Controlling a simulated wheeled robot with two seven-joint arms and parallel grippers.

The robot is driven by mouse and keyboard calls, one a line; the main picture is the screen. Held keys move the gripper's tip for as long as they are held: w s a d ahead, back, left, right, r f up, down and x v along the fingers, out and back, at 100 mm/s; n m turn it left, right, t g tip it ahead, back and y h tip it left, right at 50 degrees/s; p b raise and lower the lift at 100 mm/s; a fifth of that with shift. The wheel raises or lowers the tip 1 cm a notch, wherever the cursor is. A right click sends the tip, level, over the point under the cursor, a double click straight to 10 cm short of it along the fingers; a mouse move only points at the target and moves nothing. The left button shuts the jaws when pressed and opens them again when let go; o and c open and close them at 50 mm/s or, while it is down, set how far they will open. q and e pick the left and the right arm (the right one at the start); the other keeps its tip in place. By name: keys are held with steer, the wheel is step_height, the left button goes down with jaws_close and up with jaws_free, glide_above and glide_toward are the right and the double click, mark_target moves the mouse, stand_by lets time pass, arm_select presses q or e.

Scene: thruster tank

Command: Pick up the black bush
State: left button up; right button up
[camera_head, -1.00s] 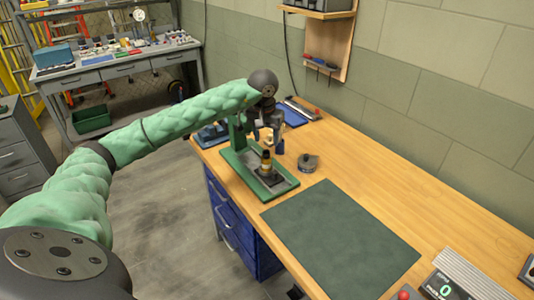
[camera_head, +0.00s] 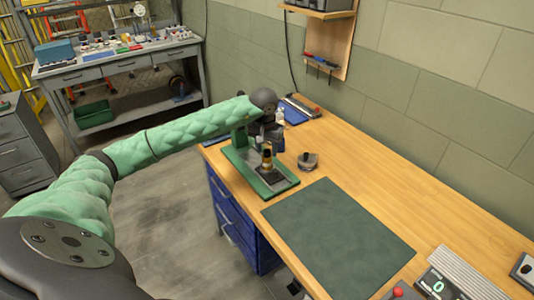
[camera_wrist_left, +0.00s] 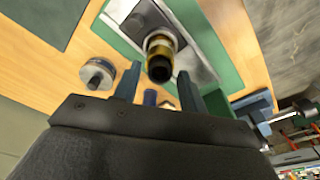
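The black bush cannot be told for certain. A dark ring-shaped end (camera_wrist_left: 160,72) shows at the tip of a brass-coloured cylinder (camera_wrist_left: 160,47) in the left wrist view. In the head view that cylinder (camera_head: 267,161) stands upright on the green-based press (camera_head: 282,186). My right gripper is out of view.
A round grey-and-black part (camera_head: 308,161) stands right of the press. A blue cylinder (camera_wrist_left: 150,97) and small brass piece (camera_wrist_left: 170,105) show near the fingers. A dark green mat (camera_head: 338,235) lies in front, empty. The wall (camera_head: 440,100) bounds the bench's back.

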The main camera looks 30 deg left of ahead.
arm_select(q)
jaws_close()
